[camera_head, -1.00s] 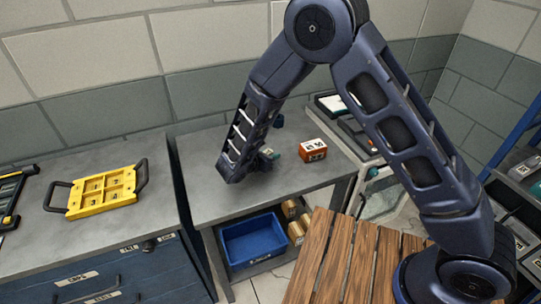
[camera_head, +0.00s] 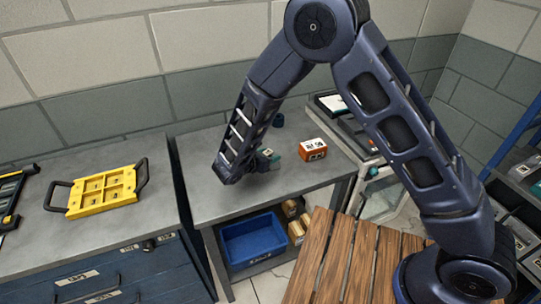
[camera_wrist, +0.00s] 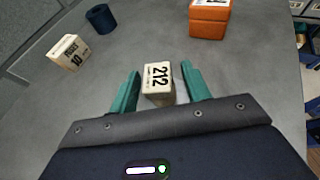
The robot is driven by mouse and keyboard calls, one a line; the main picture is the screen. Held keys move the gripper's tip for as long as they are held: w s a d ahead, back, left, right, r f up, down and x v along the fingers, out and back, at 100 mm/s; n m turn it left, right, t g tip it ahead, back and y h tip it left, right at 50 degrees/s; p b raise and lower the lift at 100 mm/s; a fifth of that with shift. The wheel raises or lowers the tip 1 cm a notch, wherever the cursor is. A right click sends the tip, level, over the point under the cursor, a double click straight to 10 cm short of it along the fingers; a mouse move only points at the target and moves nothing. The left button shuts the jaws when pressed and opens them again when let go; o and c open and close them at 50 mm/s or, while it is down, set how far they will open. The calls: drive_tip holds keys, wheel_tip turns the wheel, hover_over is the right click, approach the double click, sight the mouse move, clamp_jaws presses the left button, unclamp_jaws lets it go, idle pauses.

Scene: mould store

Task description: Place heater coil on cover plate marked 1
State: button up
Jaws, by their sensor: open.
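My gripper (camera_wrist: 162,75) is open low over the grey bench, its two teal fingers on either side of a small cream block (camera_wrist: 158,84) marked 212. Gaps show between the block and the fingers. In the head view my arm hides most of the gripper. I cannot make out a thing that is plainly a heater coil. A yellow tray (camera_head: 103,192) with black handles lies on the left bench; its several sections bear small marks, too small to read, so I cannot tell a cover plate marked 1.
A second cream block (camera_wrist: 69,52) marked 10, a dark blue cylinder (camera_wrist: 100,18) and an orange box (camera_wrist: 208,20) with a white label stand near my gripper. A blue bin (camera_head: 252,240) sits on the shelf below. The left bench (camera_head: 120,155) has free room around the tray.

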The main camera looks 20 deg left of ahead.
drive_tip(key=v, duration=1)
drive_tip(key=shift+s+r, duration=0.1)
drive_tip(key=shift+s, duration=0.2)
drive_tip(key=w+d+r+m+g+h, duration=0.35)
drive_tip(key=w+d+r+m, duration=0.35)
drive_tip(key=w+d+r, duration=0.45)
drive_tip(key=w+d+r+m+g, duration=0.3)
drive_tip(key=w+d+r+m, duration=0.1)
drive_tip(key=d, duration=0.6)
drive_tip(key=w+d+r+m+g, duration=0.2)
drive_tip(key=w+d+r+m, duration=0.15)
drive_tip(key=d, duration=0.75)
drive_tip(key=s+d+r+m+g+y, duration=0.1)
drive_tip(key=s+d+r+m+y, duration=0.2)
drive_tip(key=d, duration=0.5)
drive_tip(key=d+r+m+g+y, duration=0.1)
drive_tip(key=d+r+m, duration=0.2)
drive_tip(key=d+m, duration=0.35)
drive_tip(key=s+d+r+m+t+y, duration=0.2)
drive_tip(key=s+d+m, duration=0.6)
drive_tip(key=d, duration=0.5)
drive_tip(key=shift+s+r+m+y, duration=0.45)
drive_tip(key=shift+s+y, duration=0.3)
drive_tip(key=shift+s, duration=0.3)
